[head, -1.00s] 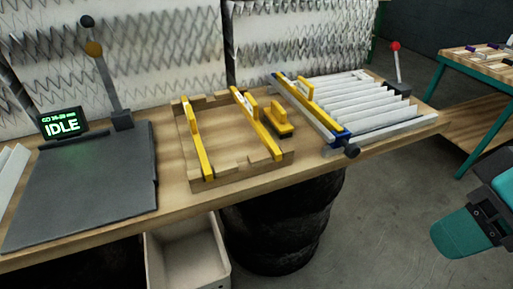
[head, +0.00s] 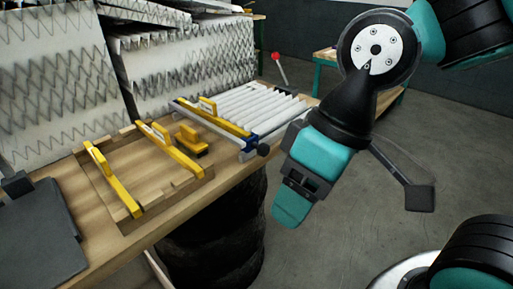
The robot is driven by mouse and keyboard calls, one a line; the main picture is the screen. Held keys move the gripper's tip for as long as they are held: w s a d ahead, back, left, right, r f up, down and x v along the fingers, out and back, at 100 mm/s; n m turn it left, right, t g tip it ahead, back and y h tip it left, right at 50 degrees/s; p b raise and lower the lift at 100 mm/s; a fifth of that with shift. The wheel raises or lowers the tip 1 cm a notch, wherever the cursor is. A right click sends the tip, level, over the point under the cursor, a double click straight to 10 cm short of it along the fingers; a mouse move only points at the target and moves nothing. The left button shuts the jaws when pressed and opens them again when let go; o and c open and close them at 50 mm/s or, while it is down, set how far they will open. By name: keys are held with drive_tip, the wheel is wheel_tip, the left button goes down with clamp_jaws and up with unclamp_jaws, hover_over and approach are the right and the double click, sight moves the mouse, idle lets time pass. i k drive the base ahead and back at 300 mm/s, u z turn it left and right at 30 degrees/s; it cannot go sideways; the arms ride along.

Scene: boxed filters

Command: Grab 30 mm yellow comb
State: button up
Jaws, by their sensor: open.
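Several yellow combs are on the bench, and I cannot read their sizes. One long yellow comb (head: 112,180) lies along the left side of a wooden tray (head: 125,222). A second long yellow comb (head: 172,152) lies along the tray's right side. Each has a raised yellow handle. A short yellow block with a handle (head: 191,141) sits just right of the tray. Another yellow bar (head: 212,118) lies across the left end of the pleated white filter (head: 258,106). My gripper (head: 294,196) is open and empty, in front of the bench's edge, right of and apart from all the combs.
A blue-edged clamp bar with a dark knob (head: 263,150) borders the filter's near left side. A red-knobbed lever (head: 277,58) stands behind the filter. A dark plate (head: 38,240) lies at the bench's left. Open floor is at right.

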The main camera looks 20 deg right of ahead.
sight(207, 110)
drive_tip(key=z, duration=1.55)
drive_tip(key=i, duration=1.1)
drive_tip(key=u, duration=3)
